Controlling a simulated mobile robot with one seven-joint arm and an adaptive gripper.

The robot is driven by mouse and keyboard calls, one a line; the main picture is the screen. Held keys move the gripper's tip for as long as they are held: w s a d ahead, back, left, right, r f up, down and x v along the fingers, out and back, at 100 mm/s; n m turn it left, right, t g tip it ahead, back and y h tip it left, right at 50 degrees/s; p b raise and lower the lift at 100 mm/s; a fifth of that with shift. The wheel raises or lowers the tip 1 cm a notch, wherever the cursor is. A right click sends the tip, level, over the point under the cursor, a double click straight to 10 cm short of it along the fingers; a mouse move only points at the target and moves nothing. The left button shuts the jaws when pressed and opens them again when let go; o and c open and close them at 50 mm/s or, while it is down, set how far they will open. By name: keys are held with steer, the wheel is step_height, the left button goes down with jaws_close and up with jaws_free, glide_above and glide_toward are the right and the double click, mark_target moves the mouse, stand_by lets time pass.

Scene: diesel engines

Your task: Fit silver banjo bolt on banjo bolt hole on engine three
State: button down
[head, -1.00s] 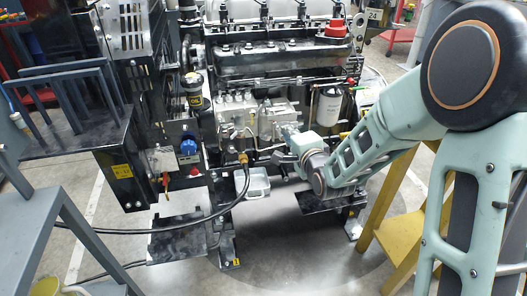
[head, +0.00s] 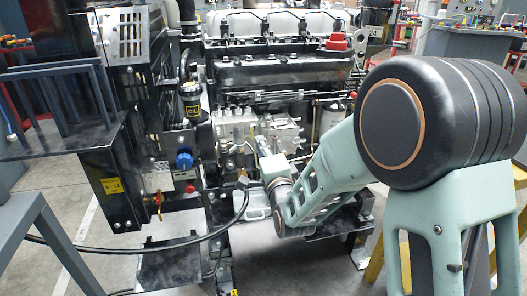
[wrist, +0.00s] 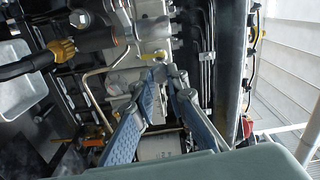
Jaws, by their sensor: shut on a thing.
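The engine (head: 262,72) stands ahead of me, with a grey metal pump block (head: 235,122) on its near side. My gripper (head: 262,146) is at this block in the head view; its fingertips are too small to make out there. In the wrist view, the two blue-padded fingers of my gripper (wrist: 167,78) converge and are shut on a small silvery piece (wrist: 160,68), which I take as the silver banjo bolt. I cannot tell whether the bolt touches the engine, and I cannot make out the hole.
A black hose with a brass fitting (wrist: 62,47) runs close beside the gripper. A thin metal pipe (wrist: 92,88) bends near the left finger. A clear tray (wrist: 18,78) lies below the engine. A grey rack (head: 65,105) stands at the left; a white filter (head: 331,115) is at the right.

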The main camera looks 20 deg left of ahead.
mark_target(254, 127)
steer(key=shift+x, duration=2.3)
steer(key=shift+w+a, duration=0.15)
steer(key=shift+w, duration=0.2)
steer(key=shift+w+a, duration=0.35)
steer(key=shift+w, duration=0.15)
steer(key=shift+w+a, duration=0.1)
steer(key=shift+w, duration=0.15)
steer(key=m, duration=0.5)
steer(key=shift+w, duration=0.1)
steer(key=m, duration=0.5)
steer(key=shift+m, duration=0.4)
steer(key=m, duration=0.5)
steer(key=shift+w, duration=0.15)
steer(key=m, duration=0.6)
steer(key=shift+a+r, duration=0.1)
steer(key=shift+r, duration=0.1)
